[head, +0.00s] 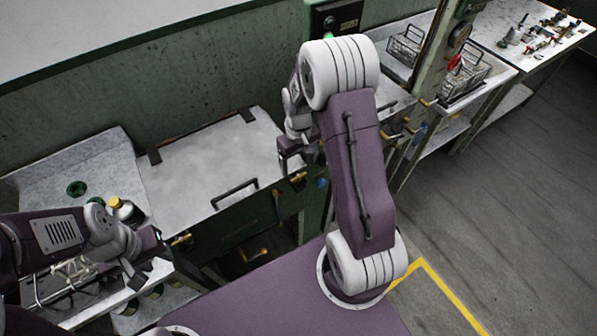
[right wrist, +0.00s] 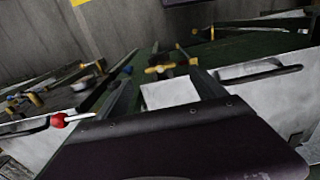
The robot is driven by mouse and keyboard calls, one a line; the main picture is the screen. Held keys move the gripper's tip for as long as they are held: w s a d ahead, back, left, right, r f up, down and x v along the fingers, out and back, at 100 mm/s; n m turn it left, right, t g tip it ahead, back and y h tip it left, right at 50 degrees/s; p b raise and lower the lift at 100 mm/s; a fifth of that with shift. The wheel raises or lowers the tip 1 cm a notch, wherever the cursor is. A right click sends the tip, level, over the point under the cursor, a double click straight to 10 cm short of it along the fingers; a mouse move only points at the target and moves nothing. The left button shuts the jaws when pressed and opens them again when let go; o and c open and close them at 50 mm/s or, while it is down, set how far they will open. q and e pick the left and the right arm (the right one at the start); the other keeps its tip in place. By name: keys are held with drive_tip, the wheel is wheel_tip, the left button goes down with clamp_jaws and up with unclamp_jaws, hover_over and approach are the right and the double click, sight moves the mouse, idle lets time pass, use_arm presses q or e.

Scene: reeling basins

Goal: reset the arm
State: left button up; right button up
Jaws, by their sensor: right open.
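My right arm rises from my base in the middle of the head view and bends over. Its gripper (head: 288,152) hangs above the right edge of a closed metal lid, partly hidden by the arm's own white joint. In the right wrist view the two dark fingers of this gripper (right wrist: 165,88) stand apart with nothing held between them. A pale surface shows beyond the gap. My left gripper (head: 146,258) is at the lower left, over the front edge of the left counter. I cannot tell how far its fingers are apart or whether it holds anything.
The lid (head: 212,168) has a black handle (head: 234,194). A yellow-topped jar (head: 123,208) and a green round item (head: 76,188) stand on the left counter. Wire baskets (head: 404,46) and a table (head: 530,35) with small parts lie at the back right. Open floor (head: 500,190) lies right.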

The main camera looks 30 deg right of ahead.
drive_tip(key=shift+r, duration=1.15)
